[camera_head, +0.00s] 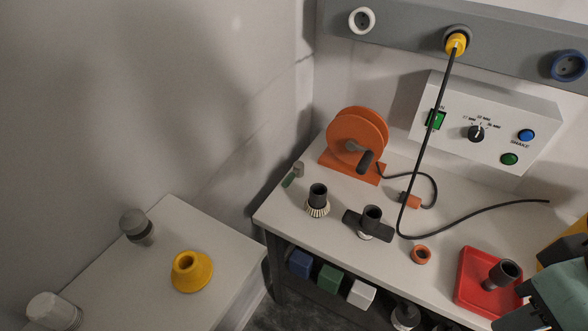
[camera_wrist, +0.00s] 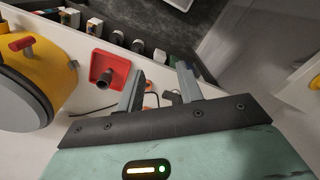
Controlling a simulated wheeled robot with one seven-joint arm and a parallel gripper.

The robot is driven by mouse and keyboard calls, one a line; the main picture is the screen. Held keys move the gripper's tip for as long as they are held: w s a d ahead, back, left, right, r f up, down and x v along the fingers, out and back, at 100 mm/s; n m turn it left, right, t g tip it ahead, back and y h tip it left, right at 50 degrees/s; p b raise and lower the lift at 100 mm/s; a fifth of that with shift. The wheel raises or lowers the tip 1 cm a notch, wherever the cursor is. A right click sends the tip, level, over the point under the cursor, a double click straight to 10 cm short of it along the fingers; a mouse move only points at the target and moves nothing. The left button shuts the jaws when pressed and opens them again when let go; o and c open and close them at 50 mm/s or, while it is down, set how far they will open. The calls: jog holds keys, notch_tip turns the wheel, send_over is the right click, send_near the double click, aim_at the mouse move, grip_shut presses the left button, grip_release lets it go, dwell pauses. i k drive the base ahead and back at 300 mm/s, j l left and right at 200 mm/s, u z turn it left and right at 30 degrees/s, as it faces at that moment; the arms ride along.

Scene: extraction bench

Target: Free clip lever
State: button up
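A yellow drum (camera_wrist: 38,75) with a dark grey rim stands at the left of the wrist view. A red lever-like part (camera_wrist: 22,43) sticks out from its side; I take it to be the clip lever, and whether it is latched I cannot tell. In the head view, only a strip of yellow (camera_head: 574,235) shows at the right edge, and no lever is visible. My gripper (camera_wrist: 160,82) has its two grey fingers apart with nothing held between them. The drum and red part lie left of the fingers, not touching them. The teal gripper body shows at the head view's lower right.
A red tray (camera_head: 466,289) with a dark tube (camera_head: 502,274) lies close to my gripper. An orange reel (camera_head: 356,141), a dark cable (camera_head: 427,140), an orange ring (camera_head: 421,254) and dark fittings stand on the bench. A control box (camera_head: 487,122) is behind. A lower table (camera_head: 165,215) is left.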

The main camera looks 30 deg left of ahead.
aim_at(299, 172)
jog(key=i+j+u, duration=0.1)
jog(key=u, duration=0.3)
jog(key=j+u, duration=0.15)
jog(key=u, duration=0.25)
jog(key=i+u, duration=0.2)
jog(key=u, duration=0.2)
